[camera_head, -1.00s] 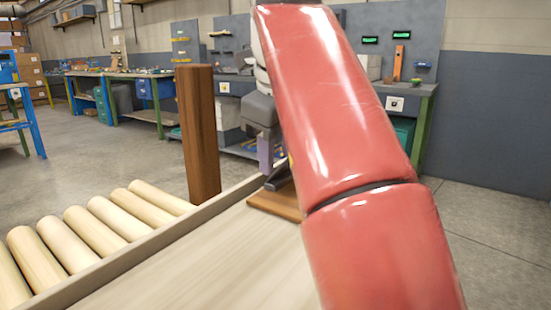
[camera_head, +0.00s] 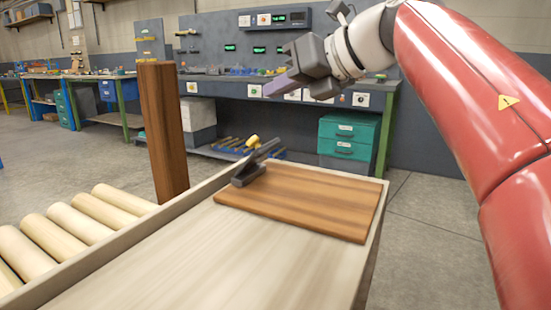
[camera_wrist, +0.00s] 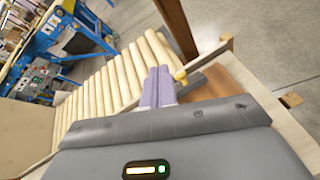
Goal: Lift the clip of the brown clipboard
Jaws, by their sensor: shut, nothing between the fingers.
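The brown clipboard (camera_head: 325,205) lies flat on the pale wood table, its striped board fully seen in the head view. Its dark clip (camera_head: 252,170) is at the far left edge, with the lever tilted up off the board. A yellow tip (camera_head: 252,140) shows beside the lever. In the wrist view, the dark lever (camera_wrist: 192,87) and yellow tip (camera_wrist: 180,75) appear just right of the fingers, partly hidden behind my gripper body. My gripper (camera_head: 272,88) is shut and empty, raised above the clip and apart from it in the head view. Its lilac fingers (camera_wrist: 158,88) are together.
The table (camera_head: 175,260) has a raised rim and bare surface in front of the board. A wooden post (camera_head: 162,130) stands behind its left rim. Pale rollers (camera_head: 65,228) lie to the left. A workbench (camera_head: 280,85) with teal drawers stands behind.

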